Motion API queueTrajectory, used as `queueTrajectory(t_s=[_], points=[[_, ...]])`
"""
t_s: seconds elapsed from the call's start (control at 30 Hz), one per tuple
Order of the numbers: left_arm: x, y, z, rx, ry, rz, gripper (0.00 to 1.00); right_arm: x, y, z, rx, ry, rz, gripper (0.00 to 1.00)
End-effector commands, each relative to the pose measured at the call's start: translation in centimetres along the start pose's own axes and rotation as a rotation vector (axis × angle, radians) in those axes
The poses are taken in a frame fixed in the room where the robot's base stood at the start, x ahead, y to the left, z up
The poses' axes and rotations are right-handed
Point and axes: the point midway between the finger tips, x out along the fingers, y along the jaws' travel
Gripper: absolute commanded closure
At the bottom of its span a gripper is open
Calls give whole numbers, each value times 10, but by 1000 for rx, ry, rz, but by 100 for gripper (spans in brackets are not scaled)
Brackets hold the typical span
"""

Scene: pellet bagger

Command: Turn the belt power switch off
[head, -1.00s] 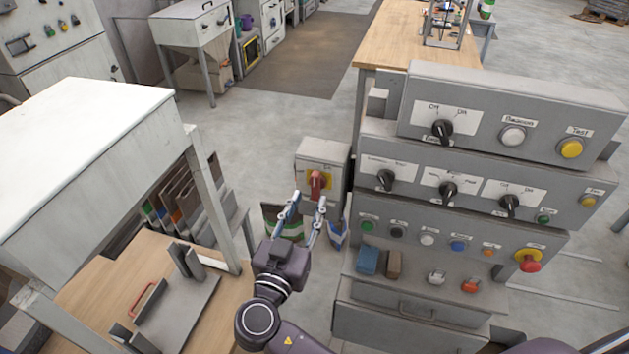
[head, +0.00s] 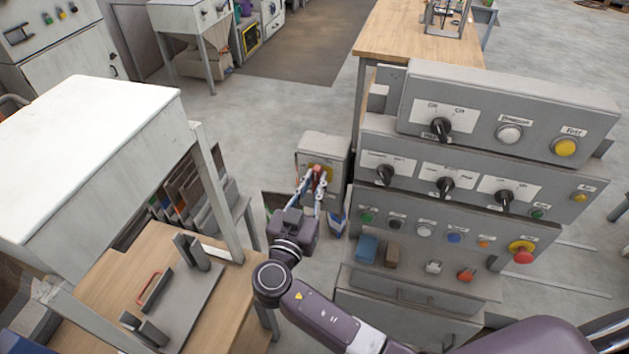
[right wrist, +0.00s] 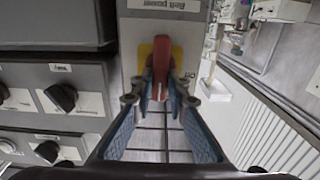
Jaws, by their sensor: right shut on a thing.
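The belt power switch is a red handle (right wrist: 160,65) on a yellow plate (right wrist: 146,52), on a small grey box (head: 325,150) left of the big control console. A label reading "Belt power" shows on the box in the right wrist view. My right gripper (head: 317,178) reaches the switch, and its fingers are shut on the red handle, one on each side; it also shows in the right wrist view (right wrist: 160,92). In the head view the fingers hide most of the handle. My left gripper is not in view.
The grey console (head: 460,200) with several knobs and buttons stands close on the right. A white-topped cabinet (head: 90,140) and a wooden bench (head: 150,250) stand on the left. A wooden table (head: 410,35) is behind. Bags stand on the floor below the switch box.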

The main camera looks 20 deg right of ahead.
Motion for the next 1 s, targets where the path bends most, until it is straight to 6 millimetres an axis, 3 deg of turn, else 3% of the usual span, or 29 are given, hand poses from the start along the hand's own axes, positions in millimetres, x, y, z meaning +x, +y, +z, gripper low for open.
queueTrajectory(t_s=[0.27,0.47,0.7,1.0], points=[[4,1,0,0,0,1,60,0,0,1,-11,1,0,100],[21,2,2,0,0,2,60,0,0,4,-75,2,1,100],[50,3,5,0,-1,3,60,0,-2,5,-247,3,2,100],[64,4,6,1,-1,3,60,0,-6,3,-533,1,2,100]])
